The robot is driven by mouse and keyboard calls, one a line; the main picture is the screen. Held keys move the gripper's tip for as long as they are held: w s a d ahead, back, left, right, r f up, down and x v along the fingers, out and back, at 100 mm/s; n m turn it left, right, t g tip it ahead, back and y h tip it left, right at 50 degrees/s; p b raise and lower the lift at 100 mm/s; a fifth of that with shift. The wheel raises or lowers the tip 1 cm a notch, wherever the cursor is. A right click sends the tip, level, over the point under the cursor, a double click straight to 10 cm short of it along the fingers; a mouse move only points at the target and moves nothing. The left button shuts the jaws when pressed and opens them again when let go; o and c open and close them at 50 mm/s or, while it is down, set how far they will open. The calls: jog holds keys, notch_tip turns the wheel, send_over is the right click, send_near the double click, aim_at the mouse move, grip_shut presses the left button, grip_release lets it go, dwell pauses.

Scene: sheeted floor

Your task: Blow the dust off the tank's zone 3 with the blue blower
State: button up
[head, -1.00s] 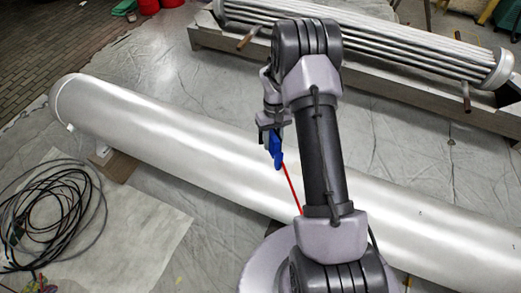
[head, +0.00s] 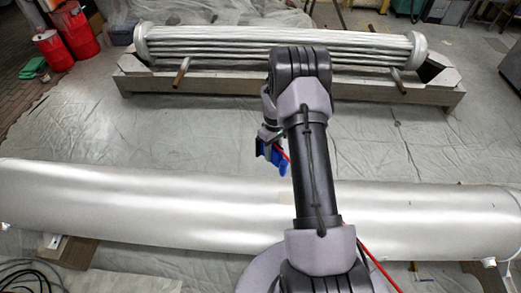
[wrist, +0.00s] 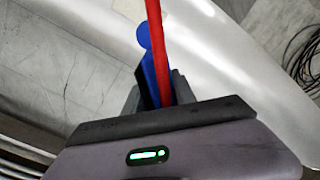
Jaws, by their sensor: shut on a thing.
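The tank (head: 130,203) is a long silver cylinder lying across the lower part of the head view. It also shows as a pale curved surface in the wrist view (wrist: 225,65). I see no zone labels or clear dust on it. My gripper (head: 268,140) is shut on the blue blower (head: 281,161), above the floor just beyond the tank's far side in the picture. The blower also shows between the jaws in the wrist view (wrist: 146,42). A red hose (wrist: 155,45) runs from it. My arm hides part of the tank's middle.
A tube bundle (head: 230,45) rests on a long cradle (head: 200,92) behind. Red cans (head: 77,30) stand at back left. A wooden block (head: 70,250) props the tank, and a black cable coil (head: 25,277) lies front left. Sheeted floor (head: 130,135) between tank and bundle is clear.

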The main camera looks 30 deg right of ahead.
jog(key=s+d, duration=1)
jog(key=d, duration=0.3)
jog(key=shift+d+p, duration=0.15)
jog(key=shift+p, duration=0.15)
jog(key=shift+c, duration=0.5)
grip_shut()
jog(key=w+a+b, duration=0.2)
jog(key=w+a, duration=1.1)
jog(key=a, duration=0.4)
jog(key=shift+a, duration=0.25)
